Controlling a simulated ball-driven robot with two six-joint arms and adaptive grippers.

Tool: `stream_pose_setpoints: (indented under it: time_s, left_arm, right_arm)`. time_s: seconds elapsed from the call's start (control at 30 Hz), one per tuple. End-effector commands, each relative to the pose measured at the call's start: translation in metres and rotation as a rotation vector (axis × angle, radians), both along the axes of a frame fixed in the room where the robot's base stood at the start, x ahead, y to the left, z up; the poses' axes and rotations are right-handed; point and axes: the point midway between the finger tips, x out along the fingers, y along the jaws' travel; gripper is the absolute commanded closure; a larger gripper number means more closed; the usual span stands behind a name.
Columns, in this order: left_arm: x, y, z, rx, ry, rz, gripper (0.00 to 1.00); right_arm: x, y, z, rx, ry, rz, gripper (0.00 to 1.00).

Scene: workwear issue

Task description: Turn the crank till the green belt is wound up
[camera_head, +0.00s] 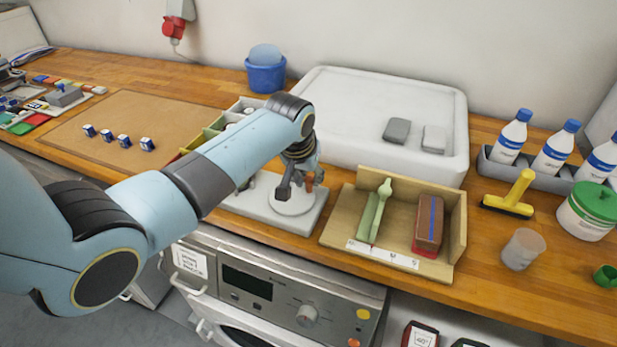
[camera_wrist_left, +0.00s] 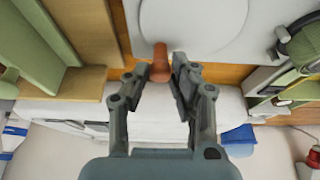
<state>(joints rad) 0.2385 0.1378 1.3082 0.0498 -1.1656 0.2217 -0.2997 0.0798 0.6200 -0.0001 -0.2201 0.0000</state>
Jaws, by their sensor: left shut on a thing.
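The crank has a pale round disc (camera_head: 292,203) on a grey base plate (camera_head: 262,217); the disc also shows in the left wrist view (camera_wrist_left: 195,22). Its orange-brown handle (camera_wrist_left: 160,62) stands between the fingers of my left gripper (camera_wrist_left: 160,85), which is shut on it. In the head view my left gripper (camera_head: 298,186) is over the disc, and its fingers partly hide the handle (camera_head: 318,178). A dark green rolled thing (camera_wrist_left: 303,44), possibly the belt, is at the right of the left wrist view. My left arm hides most of that area in the head view. My right gripper is not in view.
A wooden box (camera_head: 454,243) with green pieces and a brown block stands right of the crank. A white basin (camera_head: 350,105) is behind it, with a blue bucket (camera_head: 265,76) beside that. Bottles (camera_head: 510,138) and a yellow-handled squeegee (camera_head: 520,188) are farther right.

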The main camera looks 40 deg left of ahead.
Motion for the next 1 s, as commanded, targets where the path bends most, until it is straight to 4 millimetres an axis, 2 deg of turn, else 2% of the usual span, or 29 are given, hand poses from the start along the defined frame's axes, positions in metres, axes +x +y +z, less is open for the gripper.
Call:
stream_pose_setpoints:
  time_s: [0.33,0.83,0.87,1.0]
  left_arm:
    - [0.0039,0.0043,0.0012,0.001,-0.003,0.121,1.00]
    - [0.0043,0.0052,0.0016,0.002,-0.004,0.137,1.00]
    - [0.0043,0.0052,0.0016,0.002,-0.004,0.137,0.74]
    - [0.0040,0.0051,0.0011,0.001,-0.002,0.137,0.56]
  right_arm:
    - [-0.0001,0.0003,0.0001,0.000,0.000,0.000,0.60]
    - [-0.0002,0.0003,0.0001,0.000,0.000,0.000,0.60]
    - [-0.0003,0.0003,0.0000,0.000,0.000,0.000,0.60]
    - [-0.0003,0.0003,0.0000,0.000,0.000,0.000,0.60]
